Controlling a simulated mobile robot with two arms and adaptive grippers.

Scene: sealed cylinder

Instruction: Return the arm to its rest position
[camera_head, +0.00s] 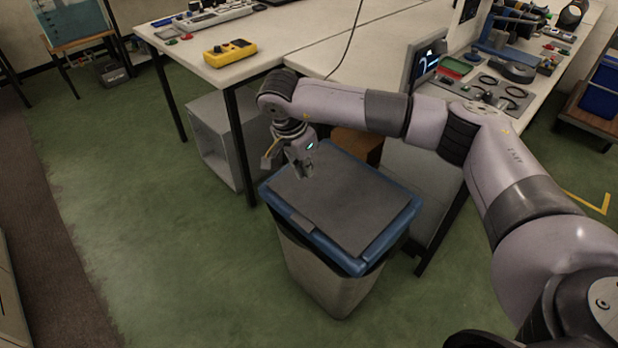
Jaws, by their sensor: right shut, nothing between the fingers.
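My right arm (345,108) reaches in from the right side of the head view and bends down at its wrist. My right gripper (303,172) points down just over the left back part of a bin lid (345,205). The gripper is shut with nothing between its fingers. I cannot tell whether the fingertips touch the lid. My left gripper and left arm are not in view.
The bin (325,275) has a blue rim and stands beside white workbenches (330,45). A yellow meter (230,53) and a small screen (425,62) are on the benches. Grey cabinets stand underneath. Green floor (130,200) is clear at the left.

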